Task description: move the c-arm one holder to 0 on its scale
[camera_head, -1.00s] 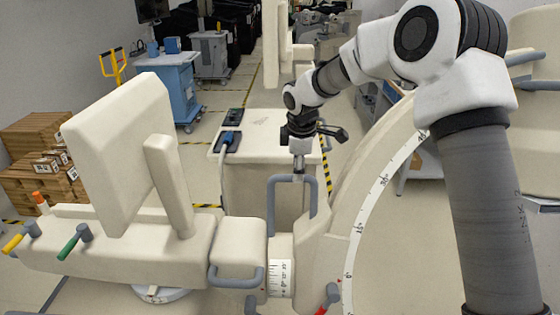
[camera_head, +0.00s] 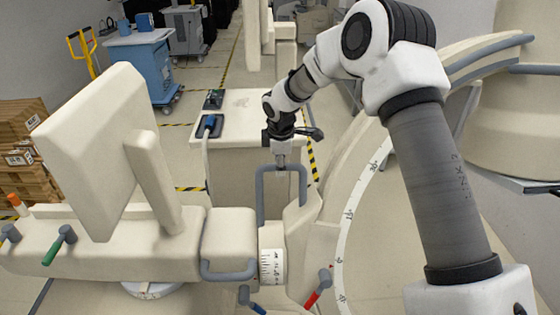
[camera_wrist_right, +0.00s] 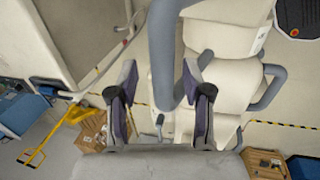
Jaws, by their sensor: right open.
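The cream c-arm (camera_head: 310,215) stands in the lower middle of the head view, with a white curved scale (camera_head: 347,215) along its arc. Its holder joins a cream horizontal arm, and a short white ring scale (camera_head: 272,267) with dark marks sits at the joint. A grey loop handle (camera_head: 262,195) stands up from the holder. My right gripper (camera_head: 281,160) is at the top bar of this handle. In the right wrist view, its open fingers (camera_wrist_right: 160,80) stand either side of a grey bar (camera_wrist_right: 162,45), with gaps visible. My left gripper is not in view.
A red lever (camera_head: 318,288) and a blue lever (camera_head: 250,297) project below the holder. A cream cart (camera_head: 240,150) stands behind it. A blue cart (camera_head: 148,65) and cardboard boxes (camera_head: 22,140) are at the left. Open floor lies between the carts.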

